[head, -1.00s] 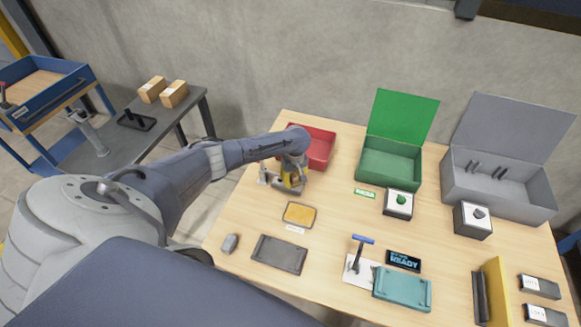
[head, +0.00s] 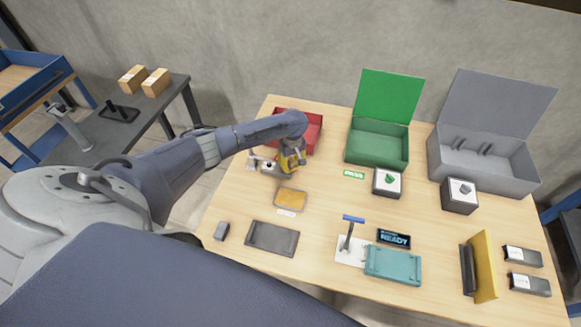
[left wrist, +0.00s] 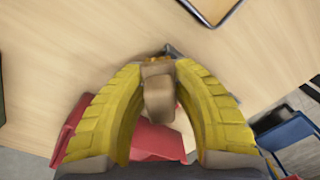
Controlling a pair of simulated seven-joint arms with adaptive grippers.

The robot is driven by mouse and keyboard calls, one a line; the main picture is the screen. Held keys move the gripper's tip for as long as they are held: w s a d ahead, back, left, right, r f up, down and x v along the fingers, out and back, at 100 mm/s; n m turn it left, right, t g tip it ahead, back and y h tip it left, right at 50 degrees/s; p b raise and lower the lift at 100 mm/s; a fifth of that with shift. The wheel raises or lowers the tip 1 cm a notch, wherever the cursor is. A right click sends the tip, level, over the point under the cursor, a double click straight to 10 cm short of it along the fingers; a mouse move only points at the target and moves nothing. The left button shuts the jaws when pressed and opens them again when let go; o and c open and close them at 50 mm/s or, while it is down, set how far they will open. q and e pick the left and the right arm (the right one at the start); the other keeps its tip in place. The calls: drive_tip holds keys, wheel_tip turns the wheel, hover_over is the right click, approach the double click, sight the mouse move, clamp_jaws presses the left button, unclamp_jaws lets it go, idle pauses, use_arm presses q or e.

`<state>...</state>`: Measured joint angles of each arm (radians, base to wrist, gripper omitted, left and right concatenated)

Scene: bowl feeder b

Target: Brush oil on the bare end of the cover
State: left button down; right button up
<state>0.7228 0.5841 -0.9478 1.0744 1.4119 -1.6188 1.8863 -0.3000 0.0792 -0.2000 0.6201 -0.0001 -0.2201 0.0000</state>
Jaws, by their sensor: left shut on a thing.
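My left gripper (head: 292,163) is over the table just in front of the red bin. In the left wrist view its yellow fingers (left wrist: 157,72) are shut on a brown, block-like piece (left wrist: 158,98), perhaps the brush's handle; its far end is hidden. A shallow dish with an amber fill (head: 290,199), perhaps the oil, lies in front of the gripper, apart from it. A teal plate-like part (head: 392,266) and a dark grey flat tray (head: 272,238) lie near the front edge. I cannot tell which one is the cover. My right gripper is not in view.
The red bin (head: 314,134), green box (head: 376,145) and grey box (head: 485,165) stand along the back. Two button boxes, a blue-topped stand (head: 352,219), a READY display (head: 394,238) and a yellow upright plate (head: 485,266) occupy the right. The table's middle is mostly clear.

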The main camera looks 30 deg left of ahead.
sight(291, 159)
use_arm(q)
drive_tip(key=shift+r, duration=2.4)
drive_tip(key=shift+r, duration=1.5)
drive_tip(key=shift+f, duration=0.1)
drive_tip(key=shift+f, duration=3.75)
drive_tip(key=shift+f, duration=1)
drive_tip(key=shift+s+a, duration=0.1)
